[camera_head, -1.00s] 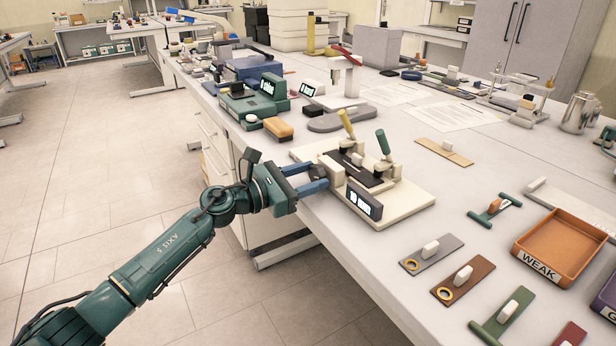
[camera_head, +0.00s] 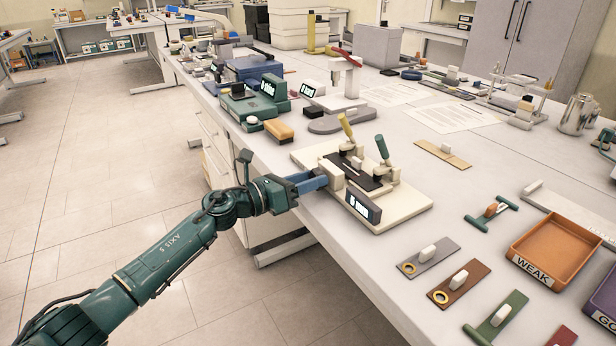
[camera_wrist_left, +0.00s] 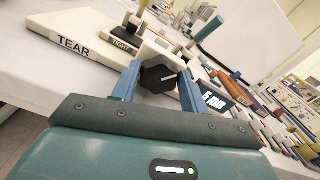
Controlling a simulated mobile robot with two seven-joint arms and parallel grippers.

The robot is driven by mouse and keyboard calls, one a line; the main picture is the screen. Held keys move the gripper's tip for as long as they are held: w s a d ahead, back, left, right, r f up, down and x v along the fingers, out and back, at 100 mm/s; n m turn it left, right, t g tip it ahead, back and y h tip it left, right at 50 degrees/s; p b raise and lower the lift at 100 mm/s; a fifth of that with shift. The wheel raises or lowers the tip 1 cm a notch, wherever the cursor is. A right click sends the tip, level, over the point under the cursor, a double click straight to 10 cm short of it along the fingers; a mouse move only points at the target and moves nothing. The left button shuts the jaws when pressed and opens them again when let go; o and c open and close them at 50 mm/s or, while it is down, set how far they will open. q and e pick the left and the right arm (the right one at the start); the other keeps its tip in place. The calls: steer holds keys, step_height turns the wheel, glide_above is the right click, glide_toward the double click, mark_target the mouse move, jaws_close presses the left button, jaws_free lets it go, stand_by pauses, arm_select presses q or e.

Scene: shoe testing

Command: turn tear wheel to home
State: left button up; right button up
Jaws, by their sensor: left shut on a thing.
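The tear rig is a cream base (camera_head: 408,213) with a dark sample bed (camera_head: 350,172), a yellow-handled clamp (camera_head: 346,127), a green-handled clamp (camera_head: 382,148) and a small display (camera_head: 363,208). The tear wheel, a black lobed knob with a white pointer line, shows in the left wrist view (camera_wrist_left: 158,76). My right gripper is out of view.
Sample strips with white tabs (camera_head: 428,252) lie at the front right, by an orange tray marked WEAK (camera_head: 562,243). The table edge runs under my left arm.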

arm_select(q)
steer(key=shift+f+n, duration=0.1)
steer(key=shift+n, duration=0.5)
steer(key=o, duration=1)
steer(key=shift+a, duration=0.1)
steer(key=b+v, duration=0.1)
steer(key=v, duration=1.2)
